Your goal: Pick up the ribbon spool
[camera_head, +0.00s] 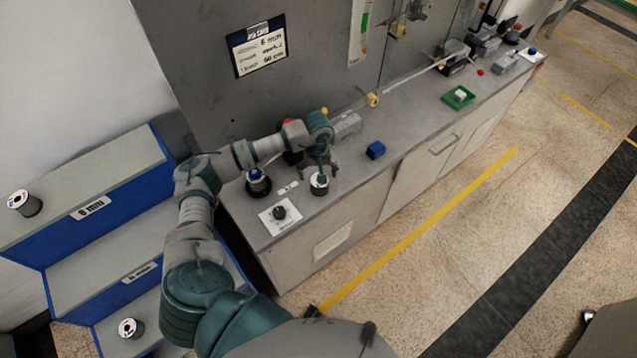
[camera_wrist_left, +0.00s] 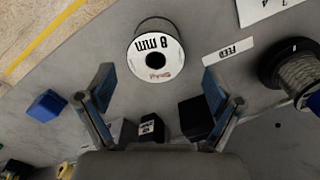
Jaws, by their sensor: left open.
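A spool with a white face marked "8 mm" (camera_wrist_left: 157,62) and a dark centre hole stands on the grey counter in the left wrist view. In the head view the same spool (camera_head: 319,188) is below my left gripper (camera_head: 321,168) and partly covered by it. My left gripper is open. In the wrist view its two blue-padded fingers (camera_wrist_left: 158,85) are spread wide, with the spool ahead of the gap and nothing between them. My right gripper is not in view.
A dark spool on a stand (camera_head: 258,184) is left of the gripper. A white card with a black knob (camera_head: 280,213) is at the counter's near end. A blue block (camera_head: 376,150) and a green tray (camera_head: 459,97) lie right. More spools (camera_head: 24,204) (camera_head: 131,328) sit on the blue-fronted shelves.

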